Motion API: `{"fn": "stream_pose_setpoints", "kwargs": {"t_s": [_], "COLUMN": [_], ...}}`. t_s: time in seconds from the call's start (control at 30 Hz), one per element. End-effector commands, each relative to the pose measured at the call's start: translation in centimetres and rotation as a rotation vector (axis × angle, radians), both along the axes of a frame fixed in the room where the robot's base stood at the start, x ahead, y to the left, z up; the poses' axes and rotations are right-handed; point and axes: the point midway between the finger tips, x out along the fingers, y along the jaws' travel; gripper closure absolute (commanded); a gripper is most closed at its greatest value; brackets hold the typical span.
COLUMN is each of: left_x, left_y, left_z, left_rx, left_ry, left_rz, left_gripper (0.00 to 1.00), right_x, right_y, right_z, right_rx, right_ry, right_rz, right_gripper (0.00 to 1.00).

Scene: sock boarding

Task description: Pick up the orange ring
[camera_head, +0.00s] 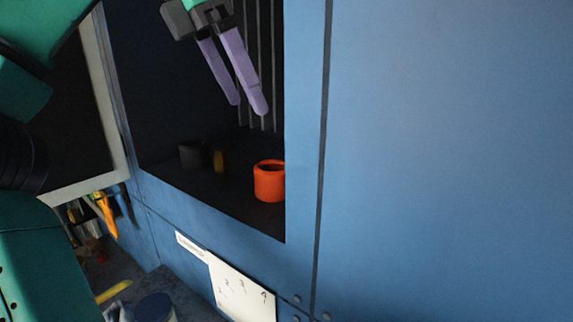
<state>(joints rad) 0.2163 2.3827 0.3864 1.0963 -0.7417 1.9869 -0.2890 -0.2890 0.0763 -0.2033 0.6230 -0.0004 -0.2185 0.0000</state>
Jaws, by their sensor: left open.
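The orange ring (269,181), a short hollow cylinder with its opening up, stands on the dark floor of a recess in the blue cabinet. It is close to the recess's right edge, which seems to cut off a sliver of its right side. My left gripper (251,108), with two pale purple fingers, points down into the recess. Its fingertips are above the ring and a little to its left, apart from it. The fingers are open with nothing between them. My right gripper is not in view.
A blue cabinet panel (450,160) fills the right side. Grey vertical bars (263,60) line the recess's back. A dark object (193,155) and a small yellow-brown object (219,161) stand left of the ring. A white paper (240,290) hangs below.

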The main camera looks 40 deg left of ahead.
Motion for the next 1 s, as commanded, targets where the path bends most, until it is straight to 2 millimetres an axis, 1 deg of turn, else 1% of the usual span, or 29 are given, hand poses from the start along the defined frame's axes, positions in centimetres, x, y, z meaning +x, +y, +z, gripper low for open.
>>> {"fn": "stream_pose_setpoints", "kwargs": {"t_s": [0.03,0.1,0.23,0.3,0.47,0.63,0.73,0.93,0.97,1.0], "left_x": [0.3,0.9,2.2,2.8,3.6,4.6,5.0,5.1,5.1,5.1], "left_y": [-0.1,-0.3,-0.7,-0.8,-1.1,-1.6,-1.7,-1.6,-1.6,-1.6], "left_z": [-1.0,-2.6,-5.8,-7.0,-8.8,-11.8,-12.9,-13.1,-13.1,-13.0], "left_rx": [0.001,-0.001,-0.003,-0.003,-0.004,-0.006,-0.005,-0.004,-0.004,-0.004], "left_ry": [0.001,0.001,0.001,0.001,0.000,0.001,-0.001,-0.002,-0.002,-0.002], "left_rz": [-0.001,-0.004,-0.005,-0.003,-0.002,-0.002,-0.001,0.001,0.001,0.001], "left_gripper": [0.00,0.00,0.00,0.00,0.00,0.00,0.00,0.00,0.11,0.27], "right_x": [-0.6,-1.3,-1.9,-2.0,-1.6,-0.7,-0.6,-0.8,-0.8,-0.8], "right_y": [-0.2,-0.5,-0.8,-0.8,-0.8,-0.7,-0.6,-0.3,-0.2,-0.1], "right_z": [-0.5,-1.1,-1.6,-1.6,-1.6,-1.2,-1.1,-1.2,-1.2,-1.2], "right_rx": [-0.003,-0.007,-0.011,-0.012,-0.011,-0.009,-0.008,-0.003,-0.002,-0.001], "right_ry": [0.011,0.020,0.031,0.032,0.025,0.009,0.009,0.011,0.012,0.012], "right_rz": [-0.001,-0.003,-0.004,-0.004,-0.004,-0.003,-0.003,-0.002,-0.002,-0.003], "right_gripper": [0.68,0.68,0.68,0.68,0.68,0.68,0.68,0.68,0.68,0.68]}}
